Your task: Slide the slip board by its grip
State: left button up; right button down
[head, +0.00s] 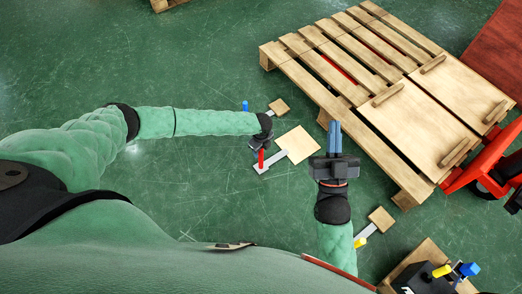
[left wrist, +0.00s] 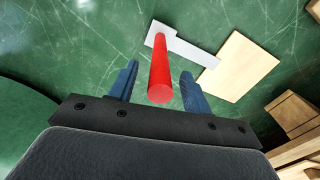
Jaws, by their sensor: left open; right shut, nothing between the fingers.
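A slip board (head: 297,143) lies on the green floor, a square of pale wood with a grey metal arm and an upright red grip (head: 261,159). In the left wrist view the red grip (left wrist: 160,72) stands between the fingers of my left gripper (left wrist: 158,88), with a gap on each side. The slip board also shows there (left wrist: 240,66). My left gripper (head: 259,145) is open above the red grip; its fingertips are hard to make out in the head view. My right gripper (head: 334,133) is shut and empty, right of the slip board.
Smaller boards lie nearby, one with a blue grip (head: 245,106), one with a yellow grip (head: 360,241). A wooden pallet (head: 320,95) carries flat panels with handles (head: 388,95). A red machine (head: 480,165) stands at the right. The floor at the upper left is clear.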

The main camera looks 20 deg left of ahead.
pick_arm(q)
notch_tip(320, 180, up, 6)
jog(key=shift+r+p, duration=0.1)
jog(key=shift+p, duration=0.4)
pick_arm(e)
notch_tip(320, 180, down, 12)
jog(key=w+a+g+h, duration=0.1)
jog(key=w+g, duration=0.1)
jog(key=g, duration=0.2)
jog(key=shift+a, duration=0.1)
